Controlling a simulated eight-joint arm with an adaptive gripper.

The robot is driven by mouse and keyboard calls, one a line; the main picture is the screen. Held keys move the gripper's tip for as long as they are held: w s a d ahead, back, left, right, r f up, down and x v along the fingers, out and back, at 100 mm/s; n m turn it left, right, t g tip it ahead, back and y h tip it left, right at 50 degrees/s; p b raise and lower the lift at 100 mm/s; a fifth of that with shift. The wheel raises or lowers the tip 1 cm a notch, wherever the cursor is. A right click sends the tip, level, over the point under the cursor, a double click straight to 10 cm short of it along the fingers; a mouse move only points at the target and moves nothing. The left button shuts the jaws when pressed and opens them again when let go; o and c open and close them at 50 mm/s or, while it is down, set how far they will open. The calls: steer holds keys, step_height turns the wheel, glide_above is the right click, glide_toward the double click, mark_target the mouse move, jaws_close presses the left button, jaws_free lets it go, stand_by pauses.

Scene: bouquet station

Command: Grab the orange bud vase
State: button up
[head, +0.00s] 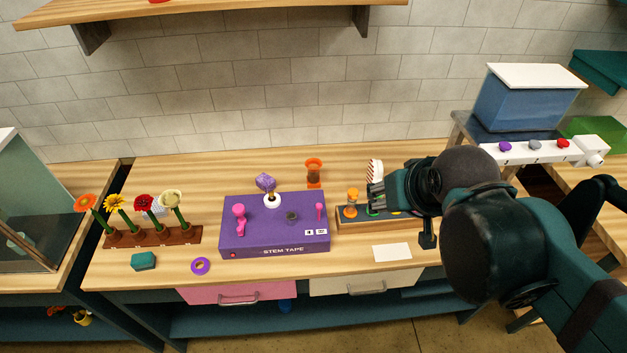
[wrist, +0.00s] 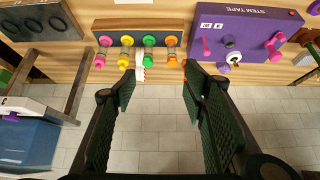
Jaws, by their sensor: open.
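An orange bud vase (head: 351,203) stands upright at the left end of a dark rack in the head view. In the wrist view, which is turned around, the orange vase (wrist: 172,60) is at the right end of the row, beside green, yellow and pink ones. My gripper (head: 374,197) is just right of the orange vase in the head view and covers much of the rack. In the wrist view my gripper (wrist: 158,84) is open, with nothing between its fingers. The vases lie beyond its fingertips.
A purple stem tape box (head: 275,225) stands left of the rack (head: 344,226). An orange hourglass-shaped object (head: 314,173) stands behind them. A white toothed object (head: 375,170) is behind my gripper. A flower holder (head: 150,236) is at the left. A white card (head: 392,252) lies in front.

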steer(key=w+a+m, duration=0.1)
steer(key=w+a, duration=0.1)
steer(key=w, duration=0.7)
steer(key=m+g+h, duration=0.2)
steer(key=m+g, duration=0.1)
glide_above(313, 167)
steer(key=s+a, duration=0.1)
steer(key=s, duration=0.4)
step_height(313, 167, down, 18)
steer(key=shift+w+a+r+b, duration=0.1)
steer(key=shift+w+b, duration=0.1)
steer(key=shift+b, duration=0.25)
steer(key=shift+x, duration=1.3)
steer(key=shift+x, duration=2.55)
